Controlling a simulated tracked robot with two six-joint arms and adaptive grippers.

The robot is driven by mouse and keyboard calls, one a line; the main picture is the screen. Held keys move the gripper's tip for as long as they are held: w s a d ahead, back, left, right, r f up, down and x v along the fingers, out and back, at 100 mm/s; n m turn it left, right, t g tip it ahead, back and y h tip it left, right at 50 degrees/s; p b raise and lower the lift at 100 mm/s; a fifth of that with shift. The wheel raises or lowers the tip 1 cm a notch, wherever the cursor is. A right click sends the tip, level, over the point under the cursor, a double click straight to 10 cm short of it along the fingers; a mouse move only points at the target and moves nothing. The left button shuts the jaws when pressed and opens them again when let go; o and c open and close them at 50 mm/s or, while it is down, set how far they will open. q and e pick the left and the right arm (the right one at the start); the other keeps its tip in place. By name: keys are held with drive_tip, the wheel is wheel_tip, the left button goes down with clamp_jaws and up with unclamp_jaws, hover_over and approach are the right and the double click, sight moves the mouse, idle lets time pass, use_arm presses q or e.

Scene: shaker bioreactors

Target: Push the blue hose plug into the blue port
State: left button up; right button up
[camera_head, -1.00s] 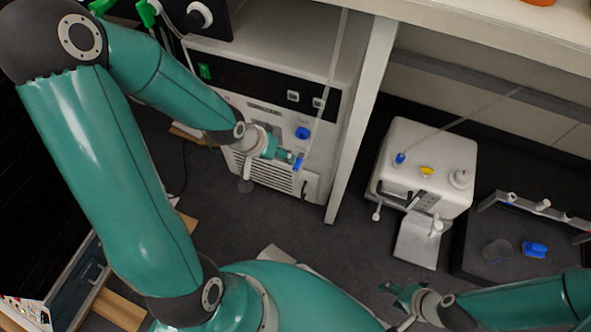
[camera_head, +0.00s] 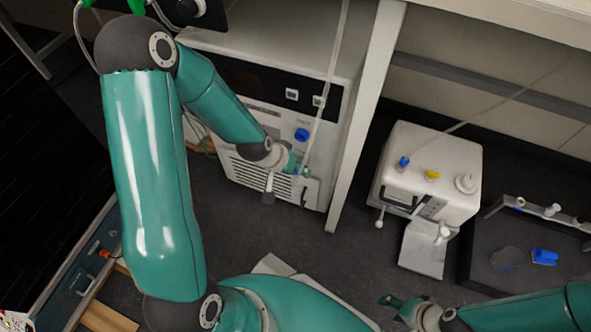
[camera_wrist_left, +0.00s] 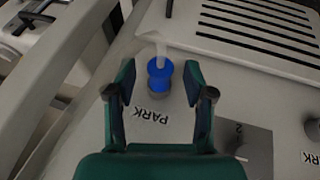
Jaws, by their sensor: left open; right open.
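The blue hose plug (camera_wrist_left: 159,75) is seen in the left wrist view, with a pale hose end at its top. It sits at a grey round fitting beside a PARK label. My left gripper (camera_wrist_left: 160,85) is open, one finger on each side of the plug, with gaps visible. In the head view my left gripper (camera_head: 298,168) is at the front of the white machine and the plug is not clearly visible there. A round blue fitting (camera_head: 302,135), apparently the blue port, is just above it. My right gripper (camera_head: 405,306) is open and empty at the lower right.
The white machine (camera_head: 340,150) stands beside a pale upright post (camera_head: 365,120). A small white device (camera_head: 440,165) with blue and yellow fittings stands at right. A dark tray (camera_head: 480,265) holds a blue item (camera_head: 544,257). A clear hose (camera_head: 335,75) hangs down to the left gripper.

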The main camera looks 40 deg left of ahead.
use_arm(q)
drive_tip(key=shift+c, duration=0.2)
clamp_jaws()
drive_tip(key=shift+s, duration=0.4)
drive_tip(key=shift+s+d, duration=0.15)
drive_tip(key=shift+s, duration=0.15)
drive_tip(key=shift+s+b, duration=0.15)
drive_tip(key=shift+b, duration=0.15)
drive_tip(key=shift+s+d, duration=0.1)
drive_tip(key=shift+s, duration=0.25)
drive_tip(key=shift+s+d, duration=0.1)
drive_tip(key=shift+s, duration=0.2)
drive_tip(key=shift+s+d+b, duration=0.15)
drive_tip(key=shift+s+b, duration=0.15)
drive_tip(key=shift+s, duration=0.4)
drive_tip(key=shift+s+d+b, duration=0.15)
drive_tip(key=shift+s+b, duration=0.15)
drive_tip(key=shift+s, duration=0.35)
